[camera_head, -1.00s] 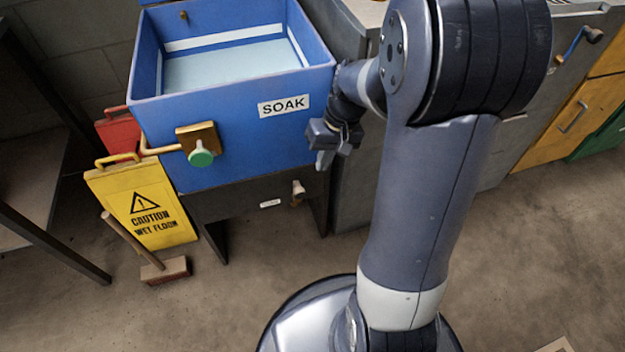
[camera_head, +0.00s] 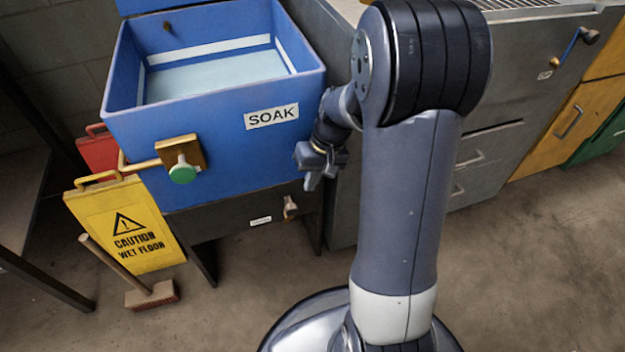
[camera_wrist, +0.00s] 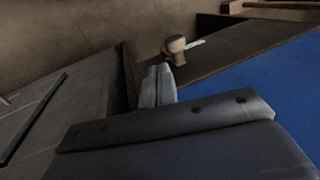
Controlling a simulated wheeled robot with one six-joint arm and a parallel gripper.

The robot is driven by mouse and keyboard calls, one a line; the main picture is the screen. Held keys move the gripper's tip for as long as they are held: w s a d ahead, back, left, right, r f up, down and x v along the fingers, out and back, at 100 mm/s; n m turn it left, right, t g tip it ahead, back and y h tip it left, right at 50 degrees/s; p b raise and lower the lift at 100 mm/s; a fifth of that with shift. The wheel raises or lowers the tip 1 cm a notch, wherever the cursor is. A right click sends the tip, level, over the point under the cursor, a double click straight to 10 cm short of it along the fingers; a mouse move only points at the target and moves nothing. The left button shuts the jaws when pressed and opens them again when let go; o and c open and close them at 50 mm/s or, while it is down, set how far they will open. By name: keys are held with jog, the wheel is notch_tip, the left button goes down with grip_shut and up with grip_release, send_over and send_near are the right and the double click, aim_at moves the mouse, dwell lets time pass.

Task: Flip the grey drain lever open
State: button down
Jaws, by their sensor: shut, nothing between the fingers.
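A small beige-grey lever or knob (camera_head: 290,208) sticks out of the dark panel under the blue tub, beside a small white label. It is the likeliest match for the drain lever; its exact position is hard to read. It also shows in the wrist view, as a rounded grey-beige end (camera_wrist: 176,45) just beyond my fingers. My gripper (camera_head: 310,183) is shut and empty, pointing down near the tub's lower right corner, above and a little right of the lever. In the wrist view my shut fingertips (camera_wrist: 160,72) appear just short of the lever; contact cannot be made out.
The blue SOAK tub (camera_head: 220,160) holds pale liquid and has a green knob (camera_head: 182,172) on its front. Grey cabinets (camera_head: 490,150) stand to the right. A yellow wet floor sign (camera_head: 125,220) and brush (camera_head: 150,295) are at left. Floor in front is mostly clear.

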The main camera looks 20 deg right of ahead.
aim_at(291, 213)
jog(key=b+x, duration=0.2)
jog(key=x, duration=0.4)
jog(key=shift+f, duration=0.2)
jog(key=shift+a+r, duration=0.1)
